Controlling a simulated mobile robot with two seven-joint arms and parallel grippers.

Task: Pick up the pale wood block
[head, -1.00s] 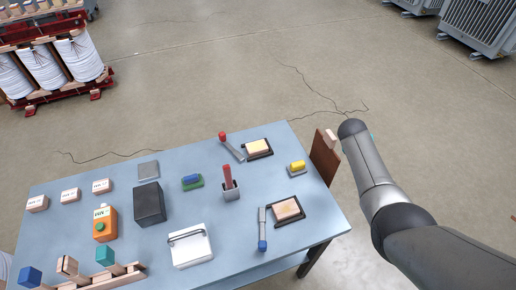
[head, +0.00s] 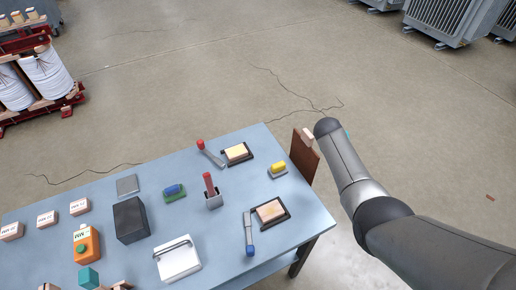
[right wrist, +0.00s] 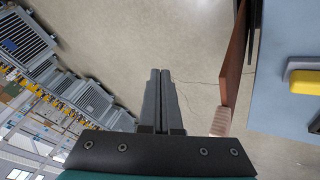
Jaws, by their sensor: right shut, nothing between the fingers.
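A small pale wood block (head: 308,135) is at the upper part of a brown board (head: 304,158) by the table's right end. In the right wrist view the block (right wrist: 221,122) shows at the lower right, beside the board (right wrist: 234,58). My right gripper (right wrist: 160,72) is shut and empty, with the block off to the right of its fingers. In the head view my right arm comes in from the right and its end is close to the block; the fingers are hidden there. My left gripper is out of view.
Open floor lies beyond the table.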

